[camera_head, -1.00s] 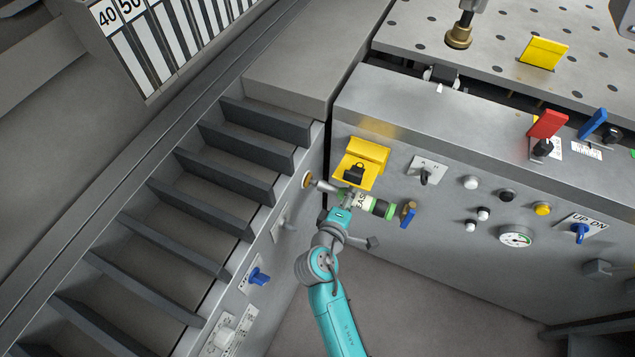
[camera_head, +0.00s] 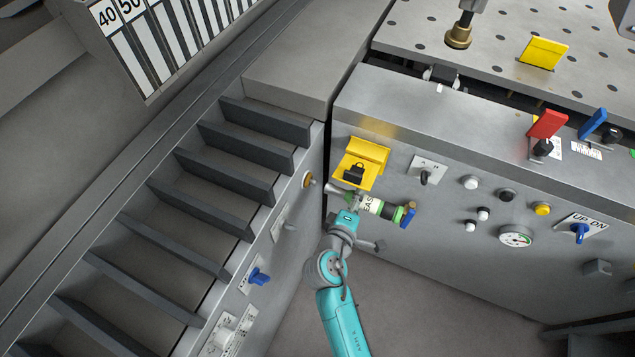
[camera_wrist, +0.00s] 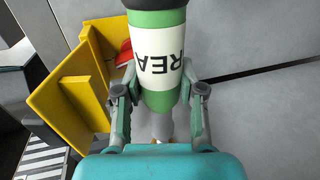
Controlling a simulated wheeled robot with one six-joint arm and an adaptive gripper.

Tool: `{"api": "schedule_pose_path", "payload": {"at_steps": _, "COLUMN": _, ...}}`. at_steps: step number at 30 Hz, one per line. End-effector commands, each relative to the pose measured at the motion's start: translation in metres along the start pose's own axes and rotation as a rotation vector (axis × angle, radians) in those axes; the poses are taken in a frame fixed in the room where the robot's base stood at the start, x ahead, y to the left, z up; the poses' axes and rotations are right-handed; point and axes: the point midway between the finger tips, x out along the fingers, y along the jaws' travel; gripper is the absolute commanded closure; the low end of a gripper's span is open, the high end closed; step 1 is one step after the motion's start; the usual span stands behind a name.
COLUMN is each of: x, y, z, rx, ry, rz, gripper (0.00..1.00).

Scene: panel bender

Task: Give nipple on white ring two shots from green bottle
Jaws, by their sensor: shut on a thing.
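My gripper (camera_head: 354,205) is shut around the green bottle (camera_head: 371,206), which has a white label with black letters. In the wrist view, the bottle (camera_wrist: 158,102) sits between both fingers, its label upside down. In the head view, its pale nozzle (camera_head: 337,190) points left toward the side panel by the steps. A small round brass-coloured fitting (camera_head: 308,180) is on that panel, with a visible gap between it and the nozzle. I cannot make out a white ring or the nipple itself clearly.
A valve with a blue handle (camera_head: 408,216) is close to the bottle's right end. Grey steps (camera_head: 215,205) lie to the left. The floor (camera_head: 430,300) below is clear.

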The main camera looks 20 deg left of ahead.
Motion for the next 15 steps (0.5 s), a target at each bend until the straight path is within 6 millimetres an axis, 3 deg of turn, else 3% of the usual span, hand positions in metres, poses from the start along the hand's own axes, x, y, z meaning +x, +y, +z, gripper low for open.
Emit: {"api": "schedule_pose_path", "payload": {"at_steps": 15, "x": 0.000, "y": 0.001, "z": 0.045, "rx": 0.001, "ry": -0.001, "rz": 0.002, "gripper": 1.00}}
